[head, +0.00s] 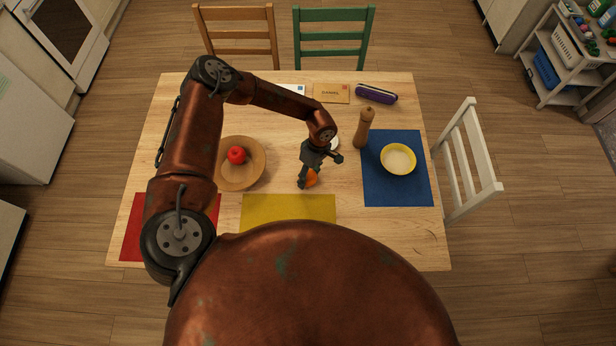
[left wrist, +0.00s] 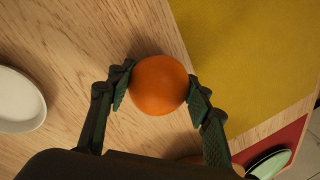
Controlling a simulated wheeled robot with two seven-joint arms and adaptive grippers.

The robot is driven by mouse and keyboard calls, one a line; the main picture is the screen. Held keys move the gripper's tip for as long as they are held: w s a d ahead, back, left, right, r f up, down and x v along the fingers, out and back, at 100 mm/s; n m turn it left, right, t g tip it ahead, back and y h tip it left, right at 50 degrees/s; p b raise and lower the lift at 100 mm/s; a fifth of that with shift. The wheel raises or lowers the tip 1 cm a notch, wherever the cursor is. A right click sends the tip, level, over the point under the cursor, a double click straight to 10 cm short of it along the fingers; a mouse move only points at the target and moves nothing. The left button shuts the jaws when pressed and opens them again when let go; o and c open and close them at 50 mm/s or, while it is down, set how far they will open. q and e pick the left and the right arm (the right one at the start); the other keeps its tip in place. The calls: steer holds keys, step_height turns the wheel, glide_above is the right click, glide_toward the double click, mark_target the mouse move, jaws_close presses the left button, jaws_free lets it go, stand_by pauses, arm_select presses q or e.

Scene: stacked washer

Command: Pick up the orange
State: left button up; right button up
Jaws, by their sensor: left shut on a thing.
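The orange (head: 312,178) is on or just above the wooden table, near the middle, beyond the yellow placemat. My left gripper (head: 306,180) is shut on it and partly covers it in the head view. In the left wrist view the orange (left wrist: 159,85) sits between the two fingertips of my left gripper (left wrist: 159,88), with a finger touching each side. I cannot tell whether it is lifted clear of the wood. My right gripper does not show.
A wooden bowl (head: 258,160) with a red apple (head: 236,155) stands left of the orange. A pepper mill (head: 363,128) and a yellow-rimmed bowl (head: 398,159) on a blue placemat (head: 380,195) are to the right. A yellow placemat (head: 289,208) lies nearest me.

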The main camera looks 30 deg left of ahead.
arm_select(q)
steer(key=c, duration=0.5)
steer(key=shift+r, duration=0.15)
